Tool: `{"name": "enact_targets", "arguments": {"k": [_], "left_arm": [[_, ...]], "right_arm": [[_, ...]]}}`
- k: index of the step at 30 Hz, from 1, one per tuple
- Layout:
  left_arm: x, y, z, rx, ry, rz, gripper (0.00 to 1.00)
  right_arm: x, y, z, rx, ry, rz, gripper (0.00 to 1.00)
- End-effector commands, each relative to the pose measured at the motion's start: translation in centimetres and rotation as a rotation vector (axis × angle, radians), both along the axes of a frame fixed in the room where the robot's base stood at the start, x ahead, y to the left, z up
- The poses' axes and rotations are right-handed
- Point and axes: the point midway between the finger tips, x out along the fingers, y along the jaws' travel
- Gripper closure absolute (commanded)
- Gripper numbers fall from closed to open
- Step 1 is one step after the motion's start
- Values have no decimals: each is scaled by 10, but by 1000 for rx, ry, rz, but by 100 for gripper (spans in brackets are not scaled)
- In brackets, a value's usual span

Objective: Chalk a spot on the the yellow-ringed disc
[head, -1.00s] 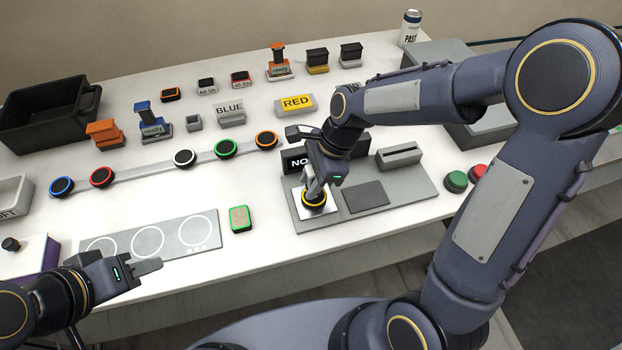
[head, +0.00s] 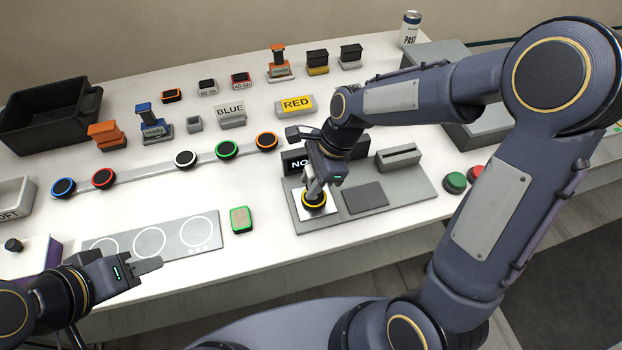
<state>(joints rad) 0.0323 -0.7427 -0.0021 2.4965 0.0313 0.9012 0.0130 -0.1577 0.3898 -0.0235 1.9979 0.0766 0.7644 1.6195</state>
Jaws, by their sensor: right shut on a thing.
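The yellow-ringed disc (head: 314,199) has a black body and lies on a white square pad on the left part of a grey board (head: 408,190). My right gripper (head: 314,190) points down at it and is shut on it; the fingers cover part of its top. No stick of chalk can be made out. A green-edged block with a tan top (head: 241,219) lies left of the board. My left gripper (head: 150,266) is above the table's front edge at the left, apart from everything; I cannot tell how far its fingers are apart.
A grey plate with white circles (head: 150,242) lies at the front left. A grey strip (head: 135,172) carries several ringed discs. Stamps and the RED (head: 297,104) and BLUE (head: 231,113) signs stand behind. A black bin (head: 48,118) is at far left. Red and green buttons (head: 455,182) are at right.

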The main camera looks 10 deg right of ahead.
Motion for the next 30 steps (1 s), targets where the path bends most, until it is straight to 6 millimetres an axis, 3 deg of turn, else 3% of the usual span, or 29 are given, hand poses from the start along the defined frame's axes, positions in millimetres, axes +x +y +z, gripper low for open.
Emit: {"name": "enact_targets", "arguments": {"k": [3, 21, 30], "left_arm": [[0, 0, 14, 0, 0, 0, 64], [0, 0, 60, 0, 0, 0, 64], [0, 0, 61, 0, 0, 0, 64]], "right_arm": [[0, 0, 15, 0, -1, 1, 88], [1, 0, 63, 0, -2, -1, 88], [1, 0, 64, 0, -2, -1, 88]]}}
